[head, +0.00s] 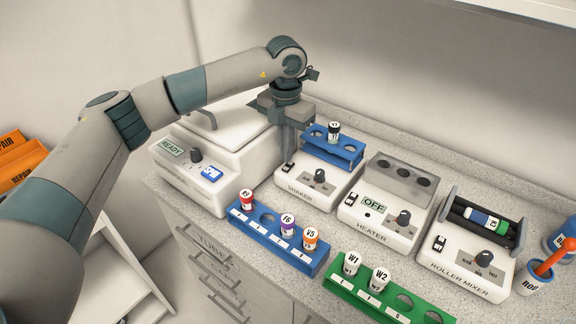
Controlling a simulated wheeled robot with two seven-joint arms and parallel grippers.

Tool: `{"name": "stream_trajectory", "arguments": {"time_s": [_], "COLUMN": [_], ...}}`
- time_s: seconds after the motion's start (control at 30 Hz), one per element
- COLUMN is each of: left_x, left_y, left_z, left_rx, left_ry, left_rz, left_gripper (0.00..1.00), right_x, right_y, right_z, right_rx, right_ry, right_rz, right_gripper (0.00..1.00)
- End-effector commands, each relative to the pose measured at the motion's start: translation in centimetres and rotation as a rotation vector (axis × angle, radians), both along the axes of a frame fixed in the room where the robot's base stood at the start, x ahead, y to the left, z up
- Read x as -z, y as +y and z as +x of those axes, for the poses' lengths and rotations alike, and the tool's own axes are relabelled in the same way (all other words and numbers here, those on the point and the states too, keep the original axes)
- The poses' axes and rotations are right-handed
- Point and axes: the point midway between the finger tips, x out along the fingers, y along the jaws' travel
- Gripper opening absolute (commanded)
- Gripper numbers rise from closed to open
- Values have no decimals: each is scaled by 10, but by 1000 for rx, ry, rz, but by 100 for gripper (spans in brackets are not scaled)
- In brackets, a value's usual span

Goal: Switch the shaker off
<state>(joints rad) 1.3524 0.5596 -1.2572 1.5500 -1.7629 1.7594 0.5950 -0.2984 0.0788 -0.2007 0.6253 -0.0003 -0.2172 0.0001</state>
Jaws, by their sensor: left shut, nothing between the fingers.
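The shaker (307,190) is a white box labelled SHAKER on the counter, with a dark round knob (320,176) and a small black rocker switch (291,169) on its sloped front. A blue rack (345,155) on top holds one black-capped vial (333,132). My left gripper (289,151) points down at the shaker's left rear, just above and behind the switch. It is shut with nothing in it. I cannot tell whether its fingertips touch the shaker. My right gripper is out of view.
Left stands a white machine with a READY display (172,149). Right are the heater (372,227), its display reading OFF, and the roller mixer (465,262) with a tube. In front are a blue rack (262,246) and a green rack (372,302) with vials.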

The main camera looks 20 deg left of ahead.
Motion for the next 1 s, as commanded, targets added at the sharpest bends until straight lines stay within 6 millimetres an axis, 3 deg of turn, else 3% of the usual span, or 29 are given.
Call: {"name": "stream_trajectory", "arguments": {"time_s": [0.5,1.0], "left_x": [-37,-39], "left_y": [0,0], "left_z": [0,0], "left_rx": [0,0], "left_ry": [0,0], "left_rz": [0,0], "left_gripper": [0,0], "right_x": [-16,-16], "right_y": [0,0], "right_z": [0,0], "right_rx": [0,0], "right_ry": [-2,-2], "right_rz": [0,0], "right_gripper": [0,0]}}
